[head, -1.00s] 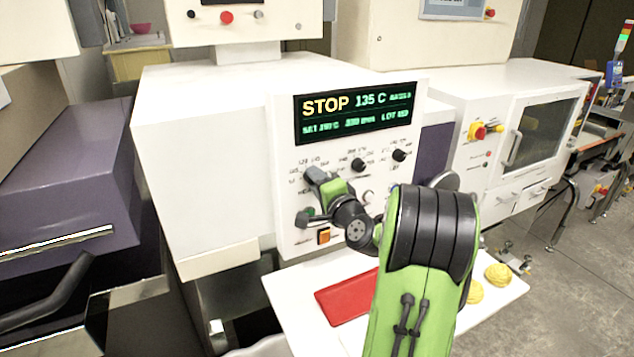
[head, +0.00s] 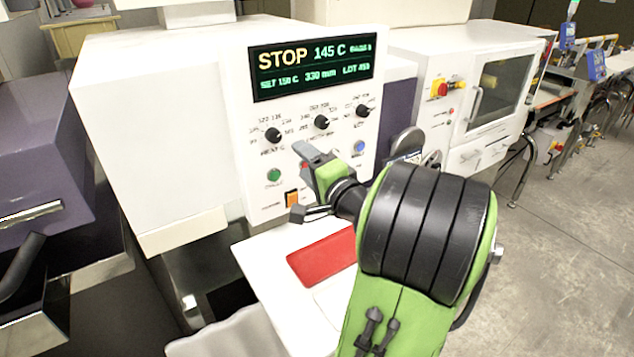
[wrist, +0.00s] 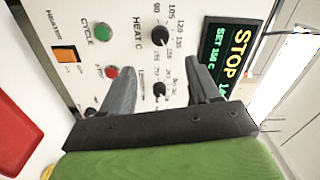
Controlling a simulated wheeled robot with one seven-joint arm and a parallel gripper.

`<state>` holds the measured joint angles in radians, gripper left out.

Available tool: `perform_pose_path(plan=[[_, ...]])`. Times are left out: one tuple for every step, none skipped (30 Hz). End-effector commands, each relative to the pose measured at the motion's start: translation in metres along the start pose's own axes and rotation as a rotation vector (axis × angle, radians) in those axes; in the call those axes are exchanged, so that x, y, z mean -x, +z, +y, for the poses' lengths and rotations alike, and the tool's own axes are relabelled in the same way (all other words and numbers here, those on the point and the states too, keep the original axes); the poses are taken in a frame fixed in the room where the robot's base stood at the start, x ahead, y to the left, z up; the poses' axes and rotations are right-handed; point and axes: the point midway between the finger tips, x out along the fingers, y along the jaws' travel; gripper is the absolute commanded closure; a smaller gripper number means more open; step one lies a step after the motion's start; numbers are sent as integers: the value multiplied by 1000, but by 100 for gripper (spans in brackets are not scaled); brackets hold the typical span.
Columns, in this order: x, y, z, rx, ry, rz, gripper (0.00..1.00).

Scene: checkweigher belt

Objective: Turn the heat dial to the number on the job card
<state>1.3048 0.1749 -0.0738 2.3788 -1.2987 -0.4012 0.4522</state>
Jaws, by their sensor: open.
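The heat dial (head: 273,135) is the left black knob on the white machine's front panel, under the display (head: 312,68). The display reads STOP, 145 C and SET 150 C. In the wrist view the dial (wrist: 160,36), labelled HEAT C, stands beyond my fingertips, with numbers around it; its exact pointing is too small to tell. My gripper (head: 298,182) is open and empty, below and to the right of the dial, apart from it. Its two fingers (wrist: 160,66) show in the wrist view. I cannot make out a readable job card.
Two more black knobs (head: 321,122) (head: 362,111) sit to the right. A green button (head: 274,175), an orange switch (head: 292,198) and a blue button (head: 359,147) are below. A red mat (head: 320,259) lies on the white shelf under the panel.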

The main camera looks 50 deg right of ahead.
Motion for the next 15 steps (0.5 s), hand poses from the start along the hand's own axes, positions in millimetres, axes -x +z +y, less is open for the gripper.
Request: perform_pose_path(plan=[[13,-1,4,0,1,7,39],[19,0,3,1,0,6,39],[26,-1,3,1,1,6,39],[30,-1,2,0,1,4,39],[34,-1,2,-1,1,4,39],[38,0,1,0,1,2,39],[40,0,1,0,0,2,39],[42,0,0,1,0,1,39],[42,0,0,1,0,0,39],[43,0,0,0,0,0,39],[43,0,0,0,0,-1,39],[43,0,0,0,0,-1,39],[43,0,0,0,0,-1,39],[43,0,0,0,0,-1,39],[42,0,0,0,0,-1,39]])
